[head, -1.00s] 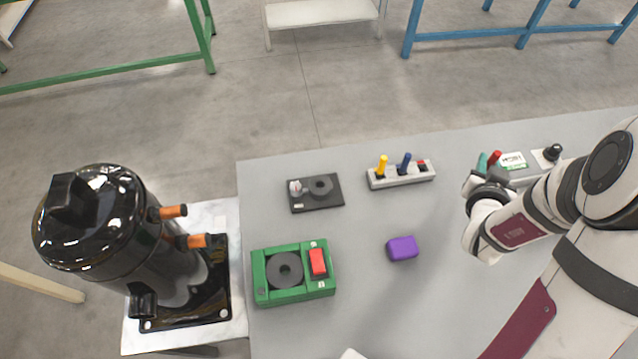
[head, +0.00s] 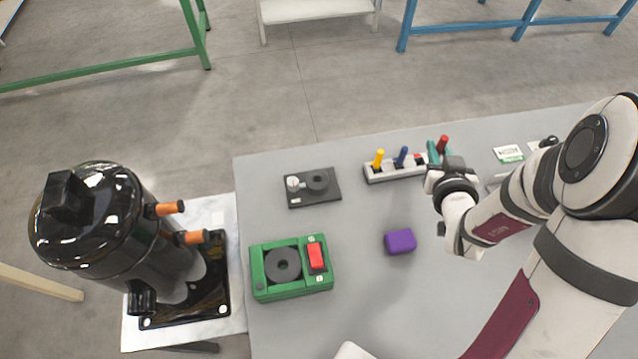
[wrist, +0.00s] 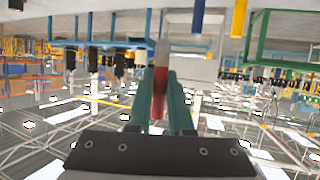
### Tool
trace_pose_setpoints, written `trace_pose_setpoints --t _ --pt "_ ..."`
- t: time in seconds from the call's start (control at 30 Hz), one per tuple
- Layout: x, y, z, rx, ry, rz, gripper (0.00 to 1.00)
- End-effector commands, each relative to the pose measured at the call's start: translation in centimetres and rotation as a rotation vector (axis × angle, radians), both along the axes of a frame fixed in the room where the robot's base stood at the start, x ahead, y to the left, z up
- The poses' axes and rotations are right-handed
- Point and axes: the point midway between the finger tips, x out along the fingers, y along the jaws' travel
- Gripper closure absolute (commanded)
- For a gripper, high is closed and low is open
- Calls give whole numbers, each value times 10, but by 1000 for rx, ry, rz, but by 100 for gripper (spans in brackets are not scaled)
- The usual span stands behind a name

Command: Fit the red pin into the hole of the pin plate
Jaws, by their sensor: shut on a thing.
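My gripper (head: 439,148) has teal fingers shut on the red pin (head: 443,142), whose red end shows above them in the head view. In the wrist view the red pin (wrist: 160,92) is between the two teal fingers (wrist: 161,105). The gripper is close to the right end of a light rack (head: 395,177). A yellow pin (head: 378,158) and a blue pin (head: 402,156) stand in this rack, with a red patch at its right end, partly hidden by the gripper. I cannot tell for sure which part is the pin plate; its hole does not show clearly.
A dark plate with a ring (head: 328,196) lies left of the rack. A green block with a red button (head: 292,293) and a purple block (head: 400,241) are nearer. A black compressor (head: 90,225) stands left. A white card (head: 508,152) lies right.

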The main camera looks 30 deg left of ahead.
Motion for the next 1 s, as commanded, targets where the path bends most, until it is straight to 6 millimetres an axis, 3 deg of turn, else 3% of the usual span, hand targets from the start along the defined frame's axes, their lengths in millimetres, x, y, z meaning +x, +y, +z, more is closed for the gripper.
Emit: trace_pose_setpoints --t 0.13,0.3,0.43,0.7,0.87,1.0 --pt "-43 54 1 2 2 241 100" --pt "-81 88 2 10 9 416 100" --pt "-95 113 -10 13 16 456 100" --pt "-116 188 -58 10 13 451 100" --pt "-119 204 -72 11 13 445 100" --pt "-120 204 -100 9 14 444 100"
